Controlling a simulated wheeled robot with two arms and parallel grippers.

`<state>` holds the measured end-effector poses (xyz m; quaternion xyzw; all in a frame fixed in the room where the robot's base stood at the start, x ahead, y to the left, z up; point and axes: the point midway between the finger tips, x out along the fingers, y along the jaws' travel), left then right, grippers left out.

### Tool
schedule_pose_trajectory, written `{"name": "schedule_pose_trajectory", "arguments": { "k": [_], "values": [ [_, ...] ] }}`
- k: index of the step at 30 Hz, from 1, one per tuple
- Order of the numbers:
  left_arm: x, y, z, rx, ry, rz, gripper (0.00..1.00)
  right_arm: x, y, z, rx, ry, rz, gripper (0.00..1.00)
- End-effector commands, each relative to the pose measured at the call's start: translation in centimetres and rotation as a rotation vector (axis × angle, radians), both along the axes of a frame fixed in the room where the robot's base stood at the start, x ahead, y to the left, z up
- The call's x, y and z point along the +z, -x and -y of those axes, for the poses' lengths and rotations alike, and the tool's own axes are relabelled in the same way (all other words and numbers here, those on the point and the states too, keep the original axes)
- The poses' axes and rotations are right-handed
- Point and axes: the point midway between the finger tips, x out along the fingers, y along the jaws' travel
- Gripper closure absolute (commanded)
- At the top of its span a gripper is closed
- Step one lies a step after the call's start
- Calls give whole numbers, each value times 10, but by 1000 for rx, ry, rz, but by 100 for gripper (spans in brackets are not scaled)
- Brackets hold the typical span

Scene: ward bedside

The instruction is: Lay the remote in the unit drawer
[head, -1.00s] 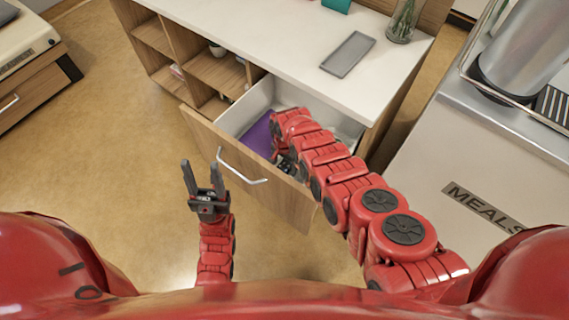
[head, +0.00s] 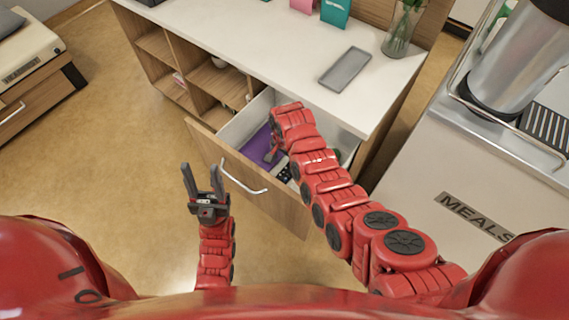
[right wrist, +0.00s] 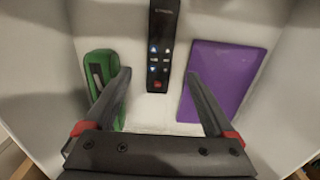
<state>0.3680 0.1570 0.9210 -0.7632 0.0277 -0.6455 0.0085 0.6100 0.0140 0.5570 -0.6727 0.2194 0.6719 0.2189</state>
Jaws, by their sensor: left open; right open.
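The remote (right wrist: 163,45) is black with small lit buttons and a red one. In the right wrist view it lies on the white drawer floor, between a green item and a purple book. In the head view part of the remote (head: 283,172) shows beside my right arm, inside the open unit drawer (head: 237,133). My right gripper (right wrist: 165,75) is open above the drawer floor, its fingers either side of the remote's near end and apart from it. In the head view my right arm mostly hides it. My left gripper (head: 202,180) is open and empty in front of the drawer.
The purple book (right wrist: 222,80) and the green item (right wrist: 101,75) share the drawer. A grey tray (head: 345,69) and a glass vase (head: 399,35) stand on the white unit top (head: 290,50). A meals cart (head: 425,190) stands at the right.

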Motion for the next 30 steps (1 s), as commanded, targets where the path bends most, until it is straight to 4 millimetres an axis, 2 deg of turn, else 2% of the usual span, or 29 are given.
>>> {"name": "schedule_pose_trajectory", "arguments": {
  "k": [3, 7, 27, 30],
  "values": [
    [0, 0, 0, 0, 0, 0, 50, 16, -1, -1, 0, -1, 4, 11],
    [1, 0, 0, 0, 0, 0, 50, 27, -1, -1, 1, 0, 2, 11],
    [1, 0, 0, 0, 0, 0, 50, 32, 0, 0, 1, 0, 0, 11],
    [11, 0, 0, 0, 0, 0, 50, 42, 0, 0, 1, 0, 0, 11]
  ]
}}
